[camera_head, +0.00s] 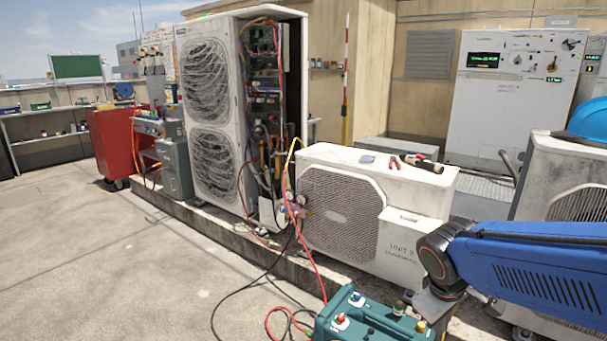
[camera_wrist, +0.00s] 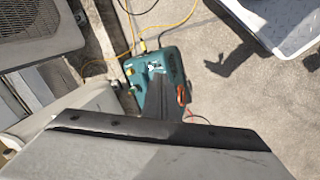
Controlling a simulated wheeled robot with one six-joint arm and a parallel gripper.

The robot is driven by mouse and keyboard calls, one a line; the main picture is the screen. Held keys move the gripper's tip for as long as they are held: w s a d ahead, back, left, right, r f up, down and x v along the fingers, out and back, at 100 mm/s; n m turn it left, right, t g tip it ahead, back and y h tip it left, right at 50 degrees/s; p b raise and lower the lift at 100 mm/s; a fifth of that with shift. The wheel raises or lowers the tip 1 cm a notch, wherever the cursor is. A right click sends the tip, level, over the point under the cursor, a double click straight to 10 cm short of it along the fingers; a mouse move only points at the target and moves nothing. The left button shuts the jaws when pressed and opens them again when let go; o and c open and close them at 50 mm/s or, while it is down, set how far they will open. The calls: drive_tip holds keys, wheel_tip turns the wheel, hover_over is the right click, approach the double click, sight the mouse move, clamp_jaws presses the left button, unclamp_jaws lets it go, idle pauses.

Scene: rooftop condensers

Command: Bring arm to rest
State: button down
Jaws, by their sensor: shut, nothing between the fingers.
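My blue arm (camera_head: 525,270) reaches in from the right edge in the head view, bent at a dark wrist joint (camera_head: 440,252). Below that joint a grey part of my wrist shows beside the teal machine (camera_head: 365,320). In the wrist view my gripper (camera_wrist: 160,82) is a dark, narrow shape pointing toward the teal machine (camera_wrist: 172,62), with its fingers together and nothing held. It overlaps the machine in that view; I cannot tell the gap between them. A grey housing fills the bottom of the wrist view.
The condenser marked Unit 2 (camera_head: 400,245) stands left of my arm, with red-handled pliers (camera_head: 394,163) and other small tools on top. Another condenser with a blue hard hat (camera_head: 590,118) is at the right. Hoses cross the floor; open concrete (camera_head: 90,260) lies left.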

drive_tip(key=s+r+m+t+y, duration=0.2)
drive_tip(key=s+r+m, duration=0.2)
drive_tip(key=s, duration=0.6)
drive_tip(key=shift+s+a+r+m+y, duration=0.2)
drive_tip(key=shift+a+r+m+y, duration=0.15)
drive_tip(key=shift+m, duration=0.45)
